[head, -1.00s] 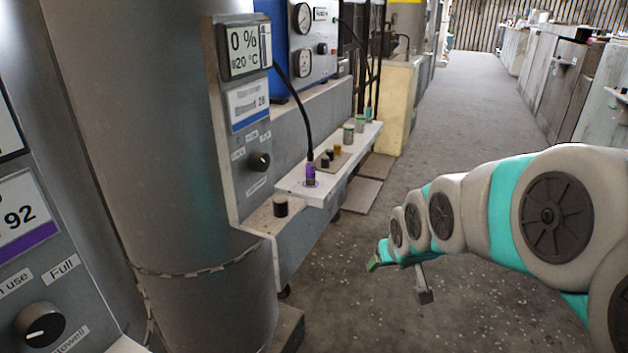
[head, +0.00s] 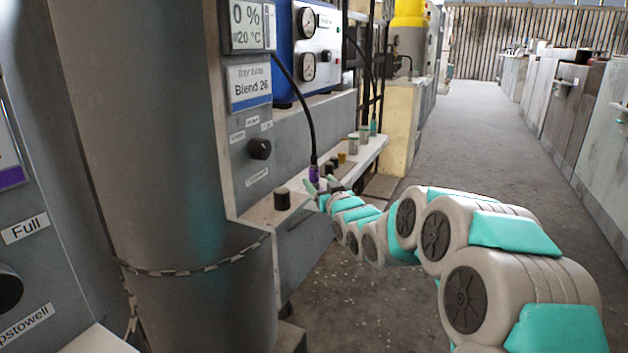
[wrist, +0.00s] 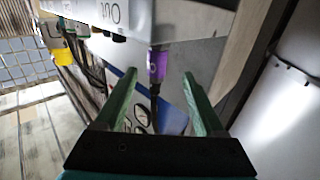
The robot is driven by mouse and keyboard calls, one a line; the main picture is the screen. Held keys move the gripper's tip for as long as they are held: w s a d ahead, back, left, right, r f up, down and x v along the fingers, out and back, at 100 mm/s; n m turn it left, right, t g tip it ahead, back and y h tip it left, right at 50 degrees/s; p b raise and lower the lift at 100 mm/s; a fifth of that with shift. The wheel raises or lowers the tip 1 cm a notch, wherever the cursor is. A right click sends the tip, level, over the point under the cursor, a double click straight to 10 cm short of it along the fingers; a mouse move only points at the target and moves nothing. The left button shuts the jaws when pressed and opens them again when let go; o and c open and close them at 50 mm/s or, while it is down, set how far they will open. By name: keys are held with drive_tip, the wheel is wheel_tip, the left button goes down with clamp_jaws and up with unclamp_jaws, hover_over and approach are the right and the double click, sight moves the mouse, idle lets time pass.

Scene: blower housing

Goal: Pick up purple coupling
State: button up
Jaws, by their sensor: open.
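The purple coupling (head: 314,173) stands upright on the narrow white shelf (head: 372,152), with a black hose (head: 308,110) rising from its top. In the wrist view the purple coupling (wrist: 157,64) appears upside down, between and just beyond the fingertips. My gripper (head: 324,192) is at the near edge of the shelf, close to the coupling and partly over it in the head view. In the wrist view my gripper (wrist: 160,76) is open, with one green finger on each side of the coupling's line and nothing held. Whether a finger touches it I cannot tell.
A black cap (head: 282,199) sits on the ledge left of the coupling. Several small fittings stand further along the shelf, including a yellowish one (head: 342,158). The panel with a knob (head: 259,149) rises behind the ledge. The aisle floor (head: 480,140) at right is clear.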

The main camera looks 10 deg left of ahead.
sight(316, 176)
drive_tip(key=shift+w+a+f, duration=0.15)
drive_tip(key=shift+w+a, duration=0.05)
drive_tip(key=shift+w, duration=0.2)
drive_tip(key=shift+d+x, duration=0.2)
drive_tip(key=shift+x, duration=2.55)
drive_tip(key=shift+w, duration=0.1)
drive_tip(key=shift+c, duration=0.3)
clamp_jaws()
